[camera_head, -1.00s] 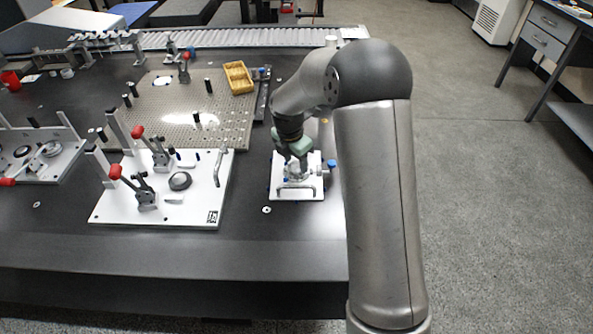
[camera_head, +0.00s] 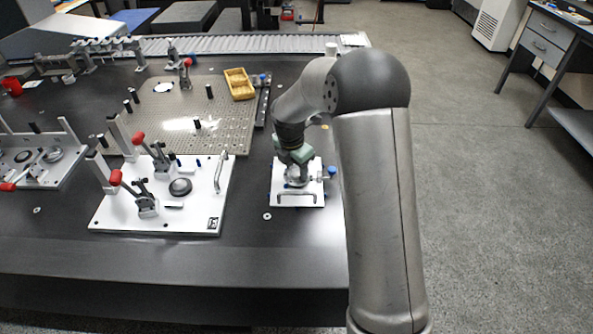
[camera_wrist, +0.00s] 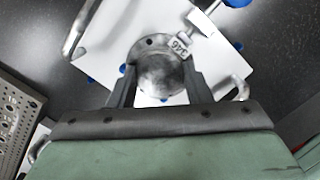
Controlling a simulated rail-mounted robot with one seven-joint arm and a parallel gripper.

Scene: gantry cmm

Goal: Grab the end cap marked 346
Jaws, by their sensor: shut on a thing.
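The end cap (camera_wrist: 160,72) is a round grey metal part with a flange and a small white tag reading 346 (camera_wrist: 180,46). It sits over a small white fixture plate (camera_wrist: 105,40), which also shows in the head view (camera_head: 297,200). My gripper (camera_wrist: 158,88) is shut on the end cap, one finger on each side of it. In the head view my gripper (camera_head: 297,176) is low over the plate and mostly hides the cap. I cannot tell whether the cap touches the plate.
The small plate carries a metal handle and a blue-knobbed clamp (camera_head: 331,171). To the left stands a larger white fixture (camera_head: 120,212) with red-handled clamps. A perforated metal plate (camera_head: 225,130) and a yellow bin (camera_head: 239,83) lie farther back. The dark table front is clear.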

